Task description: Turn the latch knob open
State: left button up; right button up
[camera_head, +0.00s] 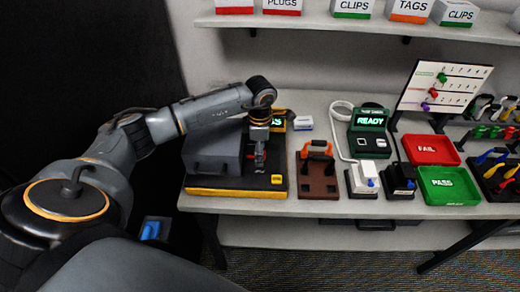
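A grey box-like machine (213,150) stands on a black base with a yellow front edge (225,193) at the left end of the table. My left arm reaches in from the left, and its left gripper (259,160) points down at the right side of this machine. A small red part (260,149) shows at the gripper. I cannot tell whether this is the latch knob, nor whether the fingers touch or hold it. The finger opening is too small to make out. My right gripper is not in view.
A brown board with an orange handle (318,175), a green READY device (370,128), a red FAIL tray (430,149) and a green PASS tray (447,185) stand to the right. A shelf (310,20) with labelled boxes hangs above.

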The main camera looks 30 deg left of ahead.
pick_arm(q)
jog(key=c, duration=1.2)
jog(key=shift+o, duration=0.2)
jog(key=shift+n, duration=0.3)
jog(key=n+b, duration=0.2)
jog(key=n, duration=0.1)
jog(key=shift+f, duration=0.1)
jog(key=n+b, duration=0.2)
jog(key=n, duration=0.3)
jog(key=n+b, duration=0.1)
jog(key=n, duration=0.3)
jog(key=shift+n, duration=0.3)
jog(key=shift+n+b, duration=0.3)
jog(key=shift+n, duration=2)
